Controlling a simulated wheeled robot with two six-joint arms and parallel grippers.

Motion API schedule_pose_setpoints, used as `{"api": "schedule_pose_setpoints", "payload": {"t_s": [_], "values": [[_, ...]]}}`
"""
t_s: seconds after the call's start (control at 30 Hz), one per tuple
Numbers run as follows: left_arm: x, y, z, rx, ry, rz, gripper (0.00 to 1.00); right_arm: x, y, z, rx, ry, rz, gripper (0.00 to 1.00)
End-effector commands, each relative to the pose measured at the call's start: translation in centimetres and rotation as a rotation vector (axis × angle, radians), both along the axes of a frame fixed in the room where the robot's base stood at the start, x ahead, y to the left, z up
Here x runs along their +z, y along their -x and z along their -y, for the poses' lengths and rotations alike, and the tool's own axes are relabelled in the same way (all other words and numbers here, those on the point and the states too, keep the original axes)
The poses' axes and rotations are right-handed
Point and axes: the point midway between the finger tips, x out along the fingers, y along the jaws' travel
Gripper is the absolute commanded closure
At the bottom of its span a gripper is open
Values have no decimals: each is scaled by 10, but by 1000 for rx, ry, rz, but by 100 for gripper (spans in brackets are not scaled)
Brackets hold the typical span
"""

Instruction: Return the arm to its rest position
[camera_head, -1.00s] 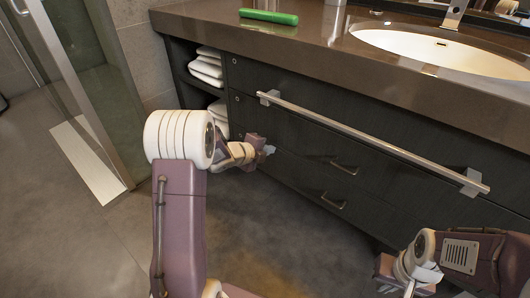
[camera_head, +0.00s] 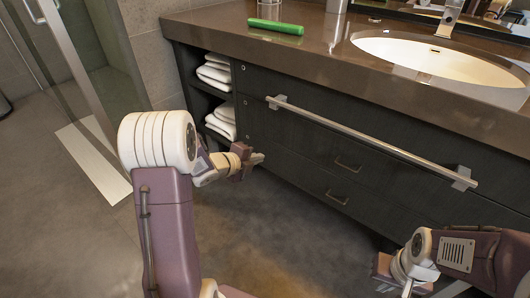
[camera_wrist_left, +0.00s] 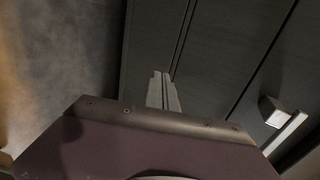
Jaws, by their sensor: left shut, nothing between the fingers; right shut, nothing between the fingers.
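My left gripper (camera_head: 257,158) is in front of the dark vanity cabinet (camera_head: 300,125), near the lower left of its drawer fronts. It is shut and empty. In the left wrist view its closed fingers (camera_wrist_left: 162,92) point toward the dark cabinet front, and I cannot tell the exact gap. My right arm shows at the lower right of the head view, with its gripper (camera_head: 382,285) low in front of the cabinet. The right gripper is shut and holds nothing that I can see.
A metal towel bar (camera_head: 370,143) juts from the cabinet front, and also shows in the left wrist view (camera_wrist_left: 285,130). White towels (camera_head: 215,75) sit on open shelves. A green object (camera_head: 276,26) lies on the brown countertop (camera_head: 330,50), near the sink (camera_head: 440,60). Floor (camera_head: 90,225) at left is clear.

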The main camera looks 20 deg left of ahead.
Motion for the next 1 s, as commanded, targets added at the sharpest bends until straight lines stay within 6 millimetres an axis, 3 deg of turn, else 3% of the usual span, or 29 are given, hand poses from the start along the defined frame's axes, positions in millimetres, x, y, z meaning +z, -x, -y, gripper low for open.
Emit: {"api": "schedule_pose_setpoints", "payload": {"t_s": [0.03,0.2,0.53,0.67,0.77,0.8,0.83,0.93,1.0], "values": [[9,7,-3,3,0,-1,100,9,0,0,0,0,0,100],[14,21,-7,1,1,-1,100,13,0,0,0,0,0,100],[15,22,-4,-8,0,0,100,14,0,0,0,0,0,100],[44,16,30,-86,-15,32,100,28,0,0,0,0,0,100],[91,17,78,-138,-13,73,100,48,0,0,0,0,-1,100],[108,21,90,-71,18,38,100,60,0,0,0,0,-1,100],[109,26,91,10,61,-13,100,63,0,0,0,0,0,100],[94,55,81,321,238,-218,100,71,0,0,0,0,0,100],[77,85,72,551,366,-366,100,74,0,0,0,0,0,100]]}}
